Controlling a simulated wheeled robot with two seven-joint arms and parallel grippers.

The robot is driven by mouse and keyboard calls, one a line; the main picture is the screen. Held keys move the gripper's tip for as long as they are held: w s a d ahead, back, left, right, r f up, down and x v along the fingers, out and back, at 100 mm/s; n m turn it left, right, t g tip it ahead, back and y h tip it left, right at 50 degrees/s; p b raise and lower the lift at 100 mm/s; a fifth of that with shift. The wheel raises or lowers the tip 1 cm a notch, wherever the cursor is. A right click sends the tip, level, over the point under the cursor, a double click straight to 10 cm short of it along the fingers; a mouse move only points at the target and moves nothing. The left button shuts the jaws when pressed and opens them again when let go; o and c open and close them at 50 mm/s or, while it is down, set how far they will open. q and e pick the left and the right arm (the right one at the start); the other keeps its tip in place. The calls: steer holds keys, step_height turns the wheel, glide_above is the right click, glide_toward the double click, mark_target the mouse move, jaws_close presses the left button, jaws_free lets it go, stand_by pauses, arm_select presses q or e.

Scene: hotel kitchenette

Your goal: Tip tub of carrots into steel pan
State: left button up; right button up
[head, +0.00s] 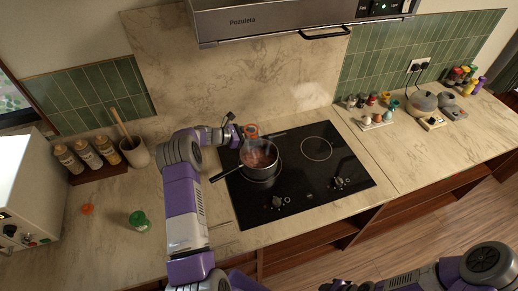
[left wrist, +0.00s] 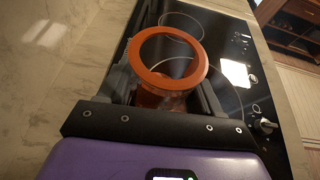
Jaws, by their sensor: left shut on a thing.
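The tub (head: 251,130) has an orange rim and sits at the back edge of the steel pan. My left gripper (head: 246,134) is shut on it. In the left wrist view the tub's orange ring (left wrist: 137,58) stands between the two black fingers (left wrist: 168,95), with a see-through, reddish body below. I cannot tell how many carrots are inside the tub. The steel pan (head: 273,169) stands on the hob's left side, its dark handle (head: 223,174) pointing left and forward. Reddish-brown stuff shows in the pan; I cannot make out single pieces.
The black hob (head: 310,180) has free room right of the pan. An orange lid (head: 87,209) and a green-lidded jar (head: 139,222) are on the left counter. Bottles (head: 88,155) and a utensil crock (head: 135,153) stand behind. A hood (head: 290,22) hangs above.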

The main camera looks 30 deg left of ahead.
mark_target(251, 129)
arm_select(q)
steer(key=shift+r, duration=0.1)
steer(key=shift+r+p, duration=0.9)
steer(key=shift+r, duration=1.1)
steer(key=shift+f, duration=0.2)
